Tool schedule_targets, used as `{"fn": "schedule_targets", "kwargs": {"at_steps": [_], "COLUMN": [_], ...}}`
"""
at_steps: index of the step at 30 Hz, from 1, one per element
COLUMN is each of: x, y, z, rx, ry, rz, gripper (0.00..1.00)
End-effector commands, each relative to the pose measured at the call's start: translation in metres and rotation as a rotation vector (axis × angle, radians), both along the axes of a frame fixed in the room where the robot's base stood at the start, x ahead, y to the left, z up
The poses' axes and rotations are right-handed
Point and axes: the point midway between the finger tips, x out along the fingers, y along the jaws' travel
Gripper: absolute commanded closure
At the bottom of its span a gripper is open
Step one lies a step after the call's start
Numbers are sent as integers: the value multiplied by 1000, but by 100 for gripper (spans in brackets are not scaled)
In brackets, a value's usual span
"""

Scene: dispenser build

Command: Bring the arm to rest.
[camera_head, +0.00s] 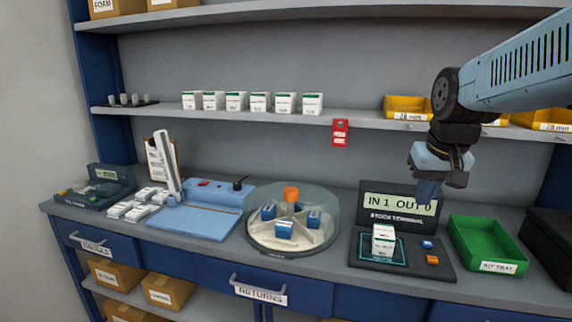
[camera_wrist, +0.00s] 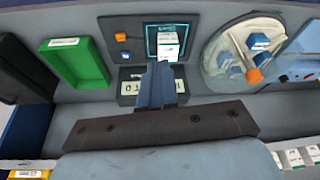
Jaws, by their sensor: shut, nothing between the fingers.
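My gripper (camera_head: 428,188) hangs from my arm in front of the shelf at the right, pointing down above the stock terminal (camera_head: 400,200). Its fingers are together with nothing between them. The gripper also shows in the wrist view (camera_wrist: 160,72), in front of the terminal's screen. The terminal's screen reads "IN 1 OUT 0" as far as it is visible.
A green kit tray (camera_head: 489,262) stands empty right of the terminal. A round carousel (camera_head: 262,244) with blue-and-white boxes and an orange knob stands left of it. A blue device (camera_head: 200,218) is further left. The shelf (camera_head: 360,117) carries white boxes and yellow bins.

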Motion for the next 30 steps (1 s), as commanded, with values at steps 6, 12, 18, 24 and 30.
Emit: {"fn": "schedule_targets", "kwargs": {"at_steps": [6, 12, 18, 24, 30], "x": [-49, -79, -90, -91, -91], "y": [24, 37, 39, 40, 40], "z": [1, -4, -7, -7, -7], "rx": [-10, -16, -18, -19, -19], "ry": [-82, -136, -156, -157, -157], "rz": [48, 77, 87, 88, 88], "gripper": [100, 100, 100, 100, 100]}}
